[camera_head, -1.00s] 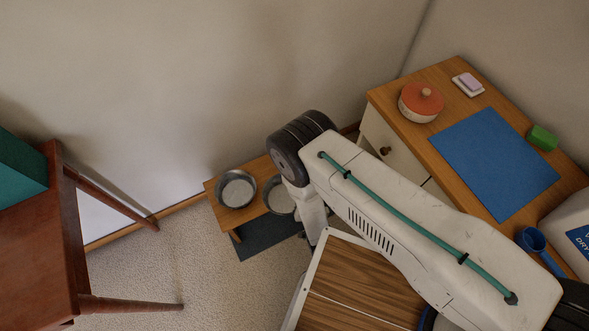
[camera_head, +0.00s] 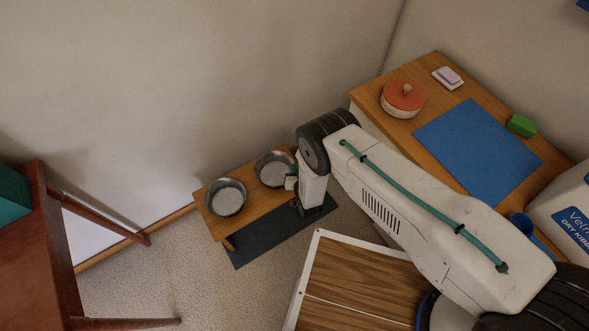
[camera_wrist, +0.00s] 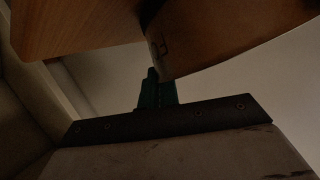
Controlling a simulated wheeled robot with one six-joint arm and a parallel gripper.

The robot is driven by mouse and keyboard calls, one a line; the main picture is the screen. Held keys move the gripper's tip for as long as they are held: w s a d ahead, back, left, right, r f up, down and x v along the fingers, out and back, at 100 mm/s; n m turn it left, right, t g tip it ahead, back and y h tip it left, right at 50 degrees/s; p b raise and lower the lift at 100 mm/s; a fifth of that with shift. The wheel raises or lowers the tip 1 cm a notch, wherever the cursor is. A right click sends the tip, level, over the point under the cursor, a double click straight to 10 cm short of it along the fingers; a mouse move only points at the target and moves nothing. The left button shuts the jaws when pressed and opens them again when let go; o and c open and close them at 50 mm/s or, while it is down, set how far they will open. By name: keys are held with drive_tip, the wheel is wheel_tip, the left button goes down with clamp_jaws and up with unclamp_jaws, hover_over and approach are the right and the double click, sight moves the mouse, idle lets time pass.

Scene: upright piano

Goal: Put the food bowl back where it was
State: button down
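Two round metal bowls sit at the low wooden stand (camera_head: 247,190) by the wall in the head view. The left bowl (camera_head: 225,197) rests on the stand. The right bowl (camera_head: 275,169), apparently the food bowl, is over the stand's right part; I cannot tell whether it fully rests there. My gripper (camera_head: 291,181) is at its right side. In the wrist view a dark bowl wall (camera_wrist: 190,45) with a faint mark comes down to my teal fingers (camera_wrist: 157,92), one in front of the wall and one partly behind it. My gripper appears shut on its rim.
A dark mat (camera_head: 262,242) lies on the carpet before the stand. A wooden-topped panel (camera_head: 350,283) is in front. A cabinet with a blue mat (camera_head: 478,150), red-lidded pot (camera_head: 402,98) and green block (camera_head: 521,125) stands right. A brown stool (camera_head: 50,270) is left.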

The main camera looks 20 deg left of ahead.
drive_tip(key=shift+f, duration=0.15)
drive_tip(key=c, duration=1.6)
unclamp_jaws()
drive_tip(key=shift+c, duration=0.2)
